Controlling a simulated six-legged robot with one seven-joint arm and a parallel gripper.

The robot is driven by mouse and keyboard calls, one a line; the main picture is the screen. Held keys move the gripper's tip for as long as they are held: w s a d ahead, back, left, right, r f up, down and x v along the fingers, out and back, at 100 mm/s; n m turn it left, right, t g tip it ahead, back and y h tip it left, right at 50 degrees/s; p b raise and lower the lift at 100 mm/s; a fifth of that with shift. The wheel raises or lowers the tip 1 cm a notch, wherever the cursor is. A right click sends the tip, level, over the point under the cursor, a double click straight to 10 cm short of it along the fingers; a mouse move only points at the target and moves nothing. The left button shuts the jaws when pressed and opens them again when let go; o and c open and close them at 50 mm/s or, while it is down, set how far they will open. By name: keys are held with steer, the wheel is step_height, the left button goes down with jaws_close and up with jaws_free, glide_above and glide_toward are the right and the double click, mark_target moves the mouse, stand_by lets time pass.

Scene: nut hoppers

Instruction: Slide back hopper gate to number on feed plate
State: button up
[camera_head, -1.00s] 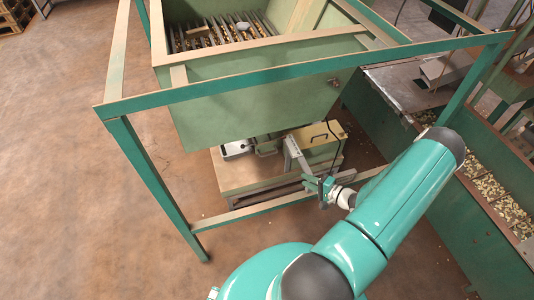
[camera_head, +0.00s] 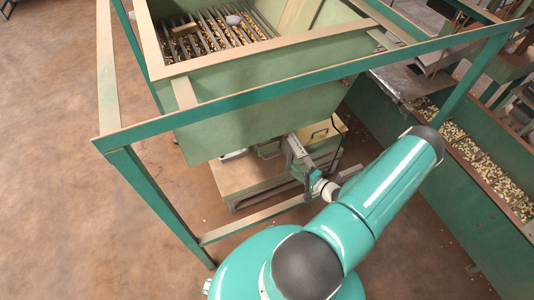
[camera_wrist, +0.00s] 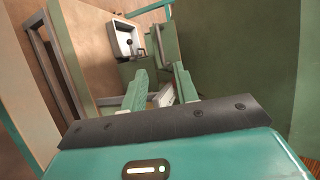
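The green hopper (camera_head: 250,118) hangs in a teal frame. Beneath it a pale grey bar (camera_head: 297,147), which looks like the feed plate, slants out toward my gripper (camera_head: 308,176). The number marks are too small to read. A green block (camera_head: 268,150) at the hopper's underside may be the gate. In the wrist view my gripper (camera_wrist: 160,82) has its two green fingers apart, with a pale strip (camera_wrist: 164,96) showing between them. I cannot tell whether the fingers touch it. A green boxy part (camera_wrist: 132,70) lies just beyond the fingertips.
A teal frame bar (camera_head: 300,73) crosses above my arm. A low wooden-topped stand (camera_head: 245,181) is under the hopper. A white tray (camera_wrist: 124,40) with a dark knob lies beyond the fingers. A trough of nuts (camera_head: 480,165) is at right.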

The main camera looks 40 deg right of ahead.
mark_target(273, 157)
steer(key=x, duration=1.3)
steer(key=shift+w+d, duration=0.15)
steer(key=shift+w, duration=0.1)
jaws_close()
